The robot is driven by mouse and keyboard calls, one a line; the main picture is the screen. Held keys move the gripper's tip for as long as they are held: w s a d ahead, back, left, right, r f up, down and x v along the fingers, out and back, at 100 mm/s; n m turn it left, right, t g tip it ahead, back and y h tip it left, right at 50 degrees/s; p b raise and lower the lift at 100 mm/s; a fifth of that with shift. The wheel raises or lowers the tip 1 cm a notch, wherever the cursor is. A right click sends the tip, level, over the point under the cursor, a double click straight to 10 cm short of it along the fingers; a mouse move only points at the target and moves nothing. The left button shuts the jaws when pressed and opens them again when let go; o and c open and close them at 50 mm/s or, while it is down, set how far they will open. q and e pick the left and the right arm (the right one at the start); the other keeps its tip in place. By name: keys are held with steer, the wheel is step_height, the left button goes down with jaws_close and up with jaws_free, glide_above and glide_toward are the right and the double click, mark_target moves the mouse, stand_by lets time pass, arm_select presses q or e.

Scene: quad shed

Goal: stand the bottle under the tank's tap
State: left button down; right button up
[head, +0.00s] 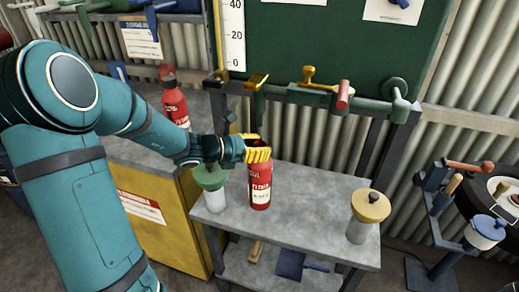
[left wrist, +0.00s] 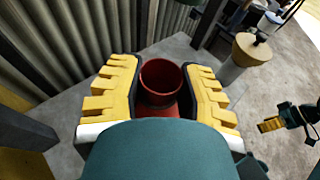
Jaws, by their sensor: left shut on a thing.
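The red bottle (head: 260,190) with a white label is upright over the grey bench. My left gripper (head: 258,153) is shut around its upper part; I cannot tell whether its base touches the bench. In the left wrist view the bottle's open round mouth (left wrist: 161,82) lies between the yellow fingers of my left gripper (left wrist: 165,90). The green tank (head: 340,40) is behind the bench. My right gripper (left wrist: 290,124) shows small at the right.
A green-topped container (head: 214,198) stands close left of the bottle. A yellow-lidded jar (head: 358,230) is at the bench's right. Another red bottle (head: 174,100) stands on the yellow cabinet (head: 160,235). The bench top (head: 310,205) is bare between bottle and jar.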

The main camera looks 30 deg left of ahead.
arm_select(q)
steer(key=shift+s+f, duration=0.1)
steer(key=c, duration=0.7)
jaws_free()
steer(key=shift+o, duration=0.2)
steer(key=shift+s+a+r, duration=0.2)
steer(key=shift+s+r, duration=0.05)
steer(key=shift+r, duration=0.1)
steer(key=p+v, duration=0.2)
steer(key=v, duration=0.9)
